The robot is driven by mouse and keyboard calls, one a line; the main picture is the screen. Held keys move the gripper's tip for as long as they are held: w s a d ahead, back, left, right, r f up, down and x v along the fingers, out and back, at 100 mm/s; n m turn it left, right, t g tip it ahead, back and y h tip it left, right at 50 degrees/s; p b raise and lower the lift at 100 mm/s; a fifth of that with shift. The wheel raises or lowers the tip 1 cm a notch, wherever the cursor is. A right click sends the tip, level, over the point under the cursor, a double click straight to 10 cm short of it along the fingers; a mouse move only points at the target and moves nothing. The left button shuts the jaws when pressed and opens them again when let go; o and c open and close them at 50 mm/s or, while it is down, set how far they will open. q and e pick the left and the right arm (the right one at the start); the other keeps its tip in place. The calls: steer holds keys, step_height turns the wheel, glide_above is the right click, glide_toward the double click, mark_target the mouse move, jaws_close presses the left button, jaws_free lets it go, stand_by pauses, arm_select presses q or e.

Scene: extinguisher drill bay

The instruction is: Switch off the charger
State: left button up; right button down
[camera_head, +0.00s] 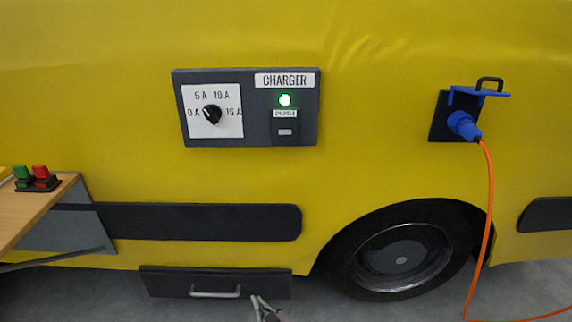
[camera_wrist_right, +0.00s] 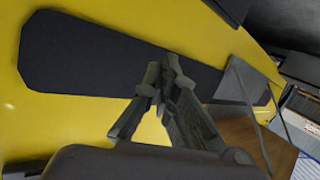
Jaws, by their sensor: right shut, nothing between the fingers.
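The charger panel (camera_head: 254,138), a dark box labelled CHARGER, is on the yellow vehicle side. Its black knob (camera_head: 212,114) sits on a white dial plate marked in amps; I cannot tell for sure which mark it points at. My right gripper (camera_head: 258,299) is shut and empty, well below the panel, near the drawer handle. It also shows in the wrist view (camera_wrist_right: 164,77). My left gripper is not in view.
A blue plug (camera_head: 463,125) with an orange cable (camera_head: 489,205) sits in a socket at the right. A wooden shelf (camera_head: 40,200) at the left holds red and green buttons (camera_head: 38,178). A drawer (camera_head: 165,285) with a handle (camera_head: 215,293) is low down. A wheel (camera_head: 405,258) stands right of it.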

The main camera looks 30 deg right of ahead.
mark_target(285, 132)
steer(key=w+d+r+m+t+h+b, duration=0.1)
steer(key=w+d+r+t+b, duration=0.1)
steer(key=w+r, duration=0.3)
steer(key=w+d+r+t+h+b, duration=0.1)
steer(key=w+r+t, duration=0.15)
steer(key=r, duration=0.55)
arm_select(q)
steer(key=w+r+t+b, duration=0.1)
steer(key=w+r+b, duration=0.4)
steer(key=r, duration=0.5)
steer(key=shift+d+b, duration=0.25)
steer(key=shift+b, duration=0.45)
arm_select(e)
steer(key=s+d+r+m+t+h, duration=0.1)
steer(key=r+h, duration=0.3)
steer(key=r, duration=0.4)
steer(key=s+d+r+m+t+h, duration=0.2)
steer(key=d+r+m+h, duration=0.1)
steer(key=r, duration=0.5)
steer(key=s+d+r+m+t+h, duration=0.1)
steer(key=s+d+r+m+h, duration=0.1)
steer(key=r, duration=0.6)
steer(key=d+h, duration=0.1)
steer(key=h, duration=0.1)
steer(key=shift+d+m+t+h, duration=0.3)
steer(key=shift+m+t+h, duration=0.05)
steer(key=shift+m+h, duration=0.05)
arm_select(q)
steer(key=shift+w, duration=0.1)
